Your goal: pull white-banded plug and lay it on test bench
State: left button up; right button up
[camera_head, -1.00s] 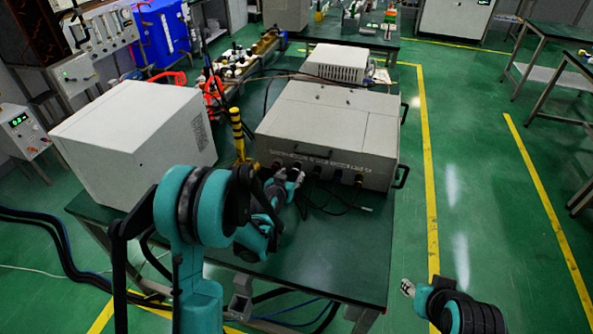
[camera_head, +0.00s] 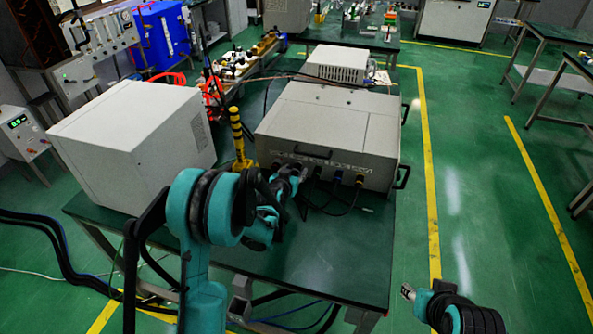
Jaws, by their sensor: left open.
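The grey microwave generator box (camera_head: 330,128) stands on the dark green test bench (camera_head: 330,262). Several plugs with dark cables sit along the lower edge of its front face, one of them a blue-tipped plug (camera_head: 338,175). My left gripper (camera_head: 297,172) is at the left part of that front face, open, close to the sockets. The white-banded plug cannot be made out; my gripper and arm cover that part of the face. My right gripper (camera_head: 407,291) is off the bench's right side, over the floor, too small to tell its jaws.
A large light grey cabinet (camera_head: 130,145) stands on the bench's left. A yellow-and-black post (camera_head: 237,140) stands between it and the generator. Dark cables (camera_head: 325,208) loop onto the bench before the generator. The bench's front right is clear.

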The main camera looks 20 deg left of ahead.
pick_arm(q)
jog(key=shift+b, duration=0.35)
dwell(0.6)
grip_shut()
jog(key=shift+s, duration=0.1)
jog(key=shift+s+a+b, duration=0.1)
jog(key=shift+s+b, duration=0.2)
jog(key=shift+s, duration=2.65)
jog(key=shift+f, duration=0.15)
jog(key=shift+f, duration=1.65)
jog(key=shift+o, duration=0.3)
grip_release()
